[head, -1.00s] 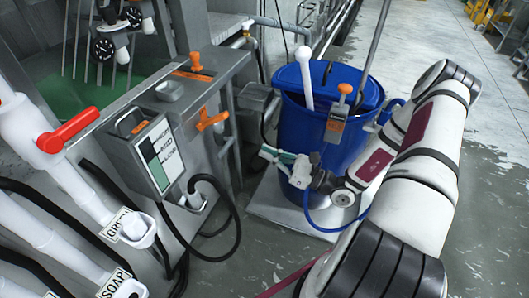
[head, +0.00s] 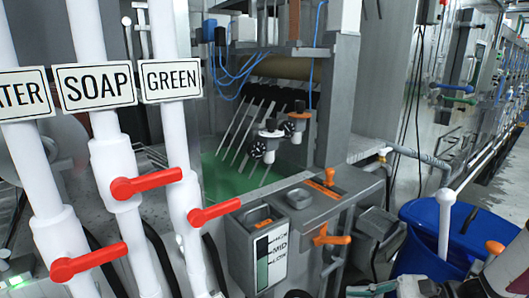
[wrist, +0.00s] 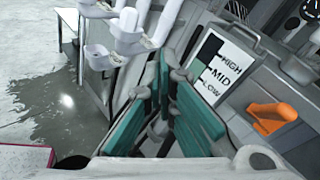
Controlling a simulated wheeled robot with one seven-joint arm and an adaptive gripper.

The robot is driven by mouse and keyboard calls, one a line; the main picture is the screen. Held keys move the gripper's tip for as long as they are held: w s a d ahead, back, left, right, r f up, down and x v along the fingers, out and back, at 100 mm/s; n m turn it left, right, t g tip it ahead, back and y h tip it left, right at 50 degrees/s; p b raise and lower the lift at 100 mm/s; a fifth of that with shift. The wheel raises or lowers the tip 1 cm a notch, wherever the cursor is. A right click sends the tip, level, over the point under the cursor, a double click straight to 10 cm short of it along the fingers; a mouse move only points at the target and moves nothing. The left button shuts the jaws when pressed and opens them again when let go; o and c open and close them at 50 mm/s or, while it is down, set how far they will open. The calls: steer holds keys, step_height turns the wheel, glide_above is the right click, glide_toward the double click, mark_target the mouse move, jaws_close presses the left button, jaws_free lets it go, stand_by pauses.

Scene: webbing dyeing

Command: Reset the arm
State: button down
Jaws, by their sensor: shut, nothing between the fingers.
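My gripper shows in the wrist view (wrist: 172,115), with two teal-padded fingers drawn together and nothing between them. In the head view only a little of it shows at the bottom edge (head: 372,288), beside the blue barrel (head: 428,236). My arm (head: 508,272) enters at the lower right corner. The gripper is apart from the level gauge (head: 272,260) marked HIGH, MID and LOW, which also shows in the wrist view (wrist: 222,72).
White pipes labelled SOAP (head: 97,84) and GREEN (head: 171,80) carry red valve handles (head: 146,184) at the left. An orange lever (head: 331,238) sits on the grey machine (head: 312,203). A green bath (head: 235,180) lies behind. Wet floor (wrist: 40,95) is open at the wrist view's left.

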steer(key=s+a+r+n+g+h, duration=0.4)
steer(key=s+r+n+g+h, duration=0.25)
steer(key=s+n+h, duration=0.2)
steer(key=s+d+r+n+t+h, duration=0.1)
steer(key=s+r+n+t+h, duration=0.2)
steer(key=r, duration=0.3)
steer(key=s+d+r+n+t+h, duration=0.2)
steer(key=s+r+n+t+h, duration=0.1)
steer(key=r+n+t+h, duration=0.1)
steer(key=shift+s+d+r+n, duration=0.15)
steer(key=shift+d+r+n, duration=0.25)
steer(key=shift+r, duration=0.7)
steer(key=shift+a+h, duration=0.1)
steer(key=shift+h, duration=0.15)
